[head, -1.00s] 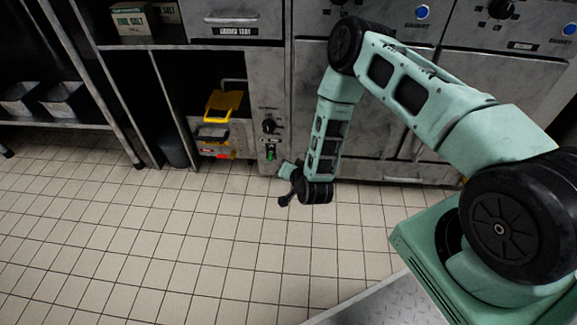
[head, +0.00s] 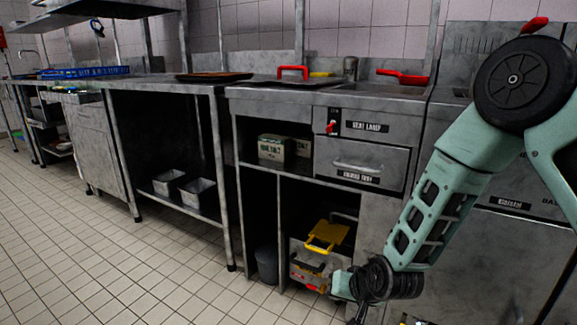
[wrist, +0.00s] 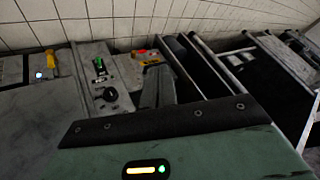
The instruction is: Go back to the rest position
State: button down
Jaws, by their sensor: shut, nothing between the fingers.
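My gripper (head: 356,316) is at the lower edge of the head view, at the end of my green and black arm. It is shut and holds nothing. It hangs low in front of the grey counter cabinet (head: 377,222), to the right of the open bay with the yellow-handled item (head: 327,236). Its fingertips are small, dark and partly cut off by the frame. The wrist view is mostly my green housing, with cabinet fronts and the tiled floor beyond it.
A drawer (head: 358,162) and a heat lamp switch (head: 333,126) are on the counter front. Red-handled pans (head: 404,77) stand on top. A shelf with metal bins (head: 198,187) is to the left. The tiled floor (head: 120,270) at left is clear.

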jog(key=s+a+r+n+g, duration=0.3)
jog(key=s+r+n+g, duration=0.15)
jog(key=s+r, duration=0.75)
jog(key=s+d+r+n+g+h, duration=0.1)
jog(key=s+d+r+n+h, duration=0.15)
jog(key=s, duration=0.55)
jog(key=s+d+r+n+g+h, duration=0.1)
jog(key=s+d+r+n, duration=0.2)
jog(key=s, duration=0.6)
notch_tip(320, 180, up, 37)
jog(key=m+p, duration=0.1)
jog(key=p, duration=3.4)
jog(key=shift+f, duration=0.15)
jog(key=shift+a, duration=0.1)
